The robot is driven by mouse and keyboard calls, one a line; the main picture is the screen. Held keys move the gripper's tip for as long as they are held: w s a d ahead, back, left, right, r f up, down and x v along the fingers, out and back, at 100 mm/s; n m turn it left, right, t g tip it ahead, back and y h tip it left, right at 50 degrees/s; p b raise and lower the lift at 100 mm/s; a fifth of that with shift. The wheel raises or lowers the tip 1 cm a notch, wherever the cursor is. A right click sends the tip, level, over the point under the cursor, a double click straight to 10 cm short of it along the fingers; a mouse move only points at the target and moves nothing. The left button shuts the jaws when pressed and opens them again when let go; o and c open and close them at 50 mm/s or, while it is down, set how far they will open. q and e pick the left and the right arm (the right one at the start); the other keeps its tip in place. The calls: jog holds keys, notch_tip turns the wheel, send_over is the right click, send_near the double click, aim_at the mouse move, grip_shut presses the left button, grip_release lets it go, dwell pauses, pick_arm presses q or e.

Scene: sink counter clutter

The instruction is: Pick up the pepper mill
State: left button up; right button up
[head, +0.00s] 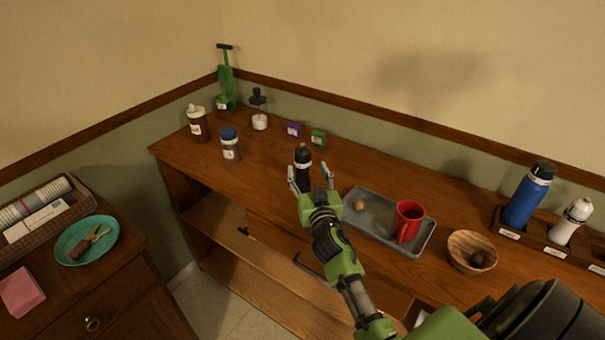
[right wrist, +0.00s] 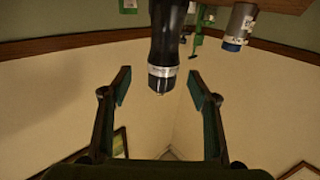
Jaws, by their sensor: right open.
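The pepper mill (head: 302,157) is dark, with a silver band and a small knob on top. It stands upright on the wooden counter, left of the grey tray. In the right wrist view the mill (right wrist: 168,35) appears inverted, its banded top lying between the two fingers. My right gripper (head: 310,176) is open, with one finger toward each side of the mill and its lower part partly hidden behind the gripper. No contact between fingers and mill can be made out. My left gripper is not in view.
A grey tray (head: 372,237) with a red mug (head: 409,220) lies right of the mill. A wooden bowl (head: 472,241) is farther right. A blue-lidded jar (head: 230,146) and a brown bottle (head: 197,123) stand left. Small purple (head: 293,129) and green (head: 318,137) boxes stand behind.

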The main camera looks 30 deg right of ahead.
aim_at(304, 165)
jog(key=shift+w+d, duration=0.15)
jog(key=shift+w, duration=0.2)
jog(key=shift+w+d+r, duration=0.15)
jog(key=shift+w+r, duration=0.05)
jog(key=shift+w, duration=0.35)
jog(key=p+x, duration=0.1)
jog(key=x, duration=0.2)
jog(key=shift+w, duration=0.5)
jog(key=shift+w+f, duration=0.1)
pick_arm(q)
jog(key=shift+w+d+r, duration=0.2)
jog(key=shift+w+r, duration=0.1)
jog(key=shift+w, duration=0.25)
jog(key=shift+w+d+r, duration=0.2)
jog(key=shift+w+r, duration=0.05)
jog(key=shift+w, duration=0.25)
pick_arm(e)
grip_shut()
